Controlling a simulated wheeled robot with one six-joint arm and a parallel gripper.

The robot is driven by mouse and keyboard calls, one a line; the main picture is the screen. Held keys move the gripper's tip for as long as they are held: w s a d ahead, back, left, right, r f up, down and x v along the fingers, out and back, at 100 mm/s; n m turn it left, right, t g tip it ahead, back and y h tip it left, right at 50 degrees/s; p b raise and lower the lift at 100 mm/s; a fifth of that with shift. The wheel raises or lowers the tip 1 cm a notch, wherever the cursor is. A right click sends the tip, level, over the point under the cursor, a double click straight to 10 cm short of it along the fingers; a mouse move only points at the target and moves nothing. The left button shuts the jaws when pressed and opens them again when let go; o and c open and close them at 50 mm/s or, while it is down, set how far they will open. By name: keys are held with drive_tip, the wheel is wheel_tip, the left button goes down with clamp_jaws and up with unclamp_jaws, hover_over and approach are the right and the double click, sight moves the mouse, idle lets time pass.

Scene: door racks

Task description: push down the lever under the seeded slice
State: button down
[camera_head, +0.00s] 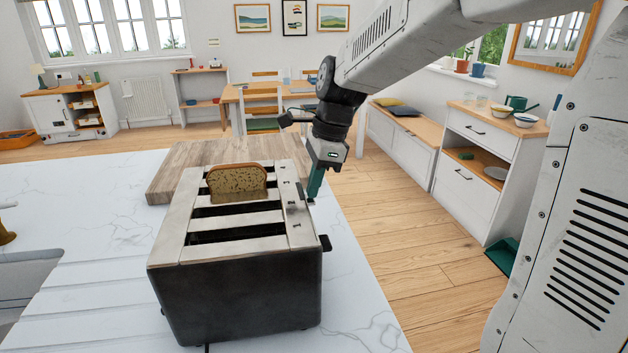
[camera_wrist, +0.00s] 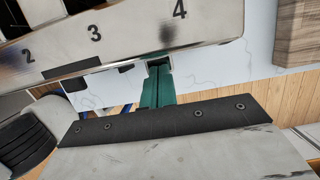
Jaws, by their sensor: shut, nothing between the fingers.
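The seeded slice (camera_head: 238,183) is a brown, speckled piece of bread standing partly out of a far slot of the toaster (camera_head: 235,290). The toaster has several long slots and a dark front. My gripper (camera_head: 313,190), with teal fingers, is shut and empty, pointing down beside the toaster's right side near its far end. In the wrist view its fingertips (camera_wrist: 158,68) are at a dark lever piece under the number 4 on the toaster's metal side. I cannot tell whether they touch it. A black lever (camera_head: 326,243) sticks out nearer the front.
A wooden board (camera_head: 170,178) lies behind the toaster on the white marble counter (camera_head: 90,215). The counter's right edge runs close beside the toaster, with open wooden floor beyond. A sink (camera_head: 22,275) is at the left.

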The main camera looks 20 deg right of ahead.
sight(314, 202)
drive_tip(key=shift+f, duration=2.2)
drive_tip(key=d, duration=0.1)
drive_tip(key=d+r, duration=0.1)
drive_tip(key=s+d, duration=0.1)
drive_tip(key=d, duration=0.1)
drive_tip(key=shift+r, duration=0.3)
drive_tip(key=s+r+n+h, duration=0.1)
drive_tip(key=s+r+n, duration=0.1)
drive_tip(key=s+n, duration=0.8)
drive_tip(key=s+a+r+n+h, duration=0.1)
drive_tip(key=s+r+n, duration=0.1)
drive_tip(key=s+n, duration=0.8)
drive_tip(key=s, duration=0.5)
drive_tip(key=shift+t+h, duration=0.4)
